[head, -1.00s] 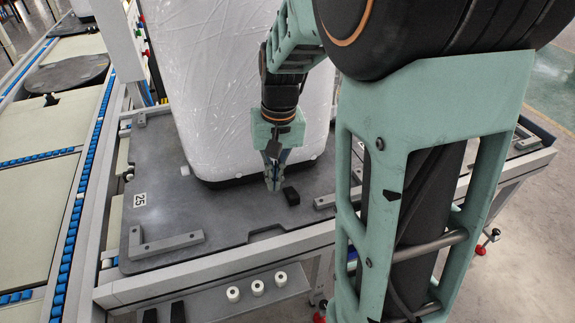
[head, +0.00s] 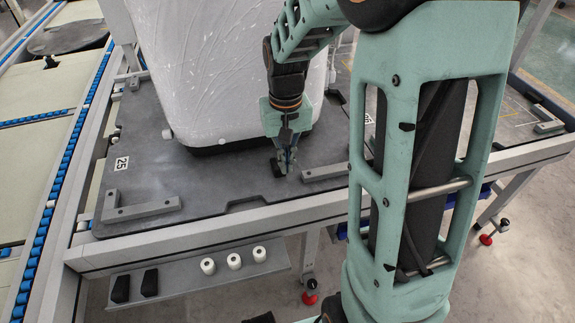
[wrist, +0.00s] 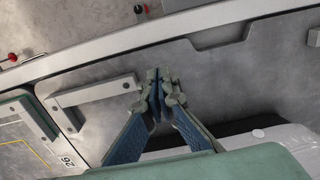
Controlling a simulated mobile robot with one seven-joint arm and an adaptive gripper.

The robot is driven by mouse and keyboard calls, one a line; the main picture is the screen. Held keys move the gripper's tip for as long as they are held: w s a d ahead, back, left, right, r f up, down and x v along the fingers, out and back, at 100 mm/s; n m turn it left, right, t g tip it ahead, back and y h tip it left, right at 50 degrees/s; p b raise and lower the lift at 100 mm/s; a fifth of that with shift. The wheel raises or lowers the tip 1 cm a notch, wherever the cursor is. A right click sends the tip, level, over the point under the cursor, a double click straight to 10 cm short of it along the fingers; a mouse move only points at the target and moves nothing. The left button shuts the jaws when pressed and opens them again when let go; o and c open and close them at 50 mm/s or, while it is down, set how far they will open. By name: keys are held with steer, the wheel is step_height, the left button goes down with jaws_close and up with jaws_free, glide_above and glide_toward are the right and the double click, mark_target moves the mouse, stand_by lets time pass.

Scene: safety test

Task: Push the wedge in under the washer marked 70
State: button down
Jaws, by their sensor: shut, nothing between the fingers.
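A large appliance in white wrap (head: 215,70), likely the washer, stands on a dark grey plate (head: 215,187); I see no 70 on it. Its dark base edge shows in the wrist view (wrist: 232,128). A small black block (head: 278,168), likely the wedge, lies on the plate in front of the appliance, apart from it. My gripper (head: 290,168) is shut and empty, low over the plate just right of the block; I cannot tell if they touch. In the wrist view my gripper (wrist: 158,82) has its fingertips together, and the block is not distinguishable there.
Grey angle brackets stand on the plate at left (head: 140,208) and right (head: 325,172). A 25 label (head: 121,163) is at the plate's left. Below the front rail, a shelf (head: 185,282) holds two black blocks (head: 150,282) and white rollers (head: 234,261).

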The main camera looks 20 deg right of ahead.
mark_target(282, 180)
step_height(282, 180, down, 8)
steer(key=shift+b, duration=1.25)
steer(key=w, duration=0.2)
steer(key=shift+w+f+b, duration=0.3)
steer(key=shift+w, duration=0.1)
steer(key=shift+w+r, duration=0.1)
steer(key=shift+w, duration=0.5)
steer(key=shift+w+r, duration=0.1)
steer(key=shift+w, duration=0.15)
steer(key=w+p, duration=0.2)
steer(key=w, duration=0.2)
steer(key=shift+w, duration=0.8)
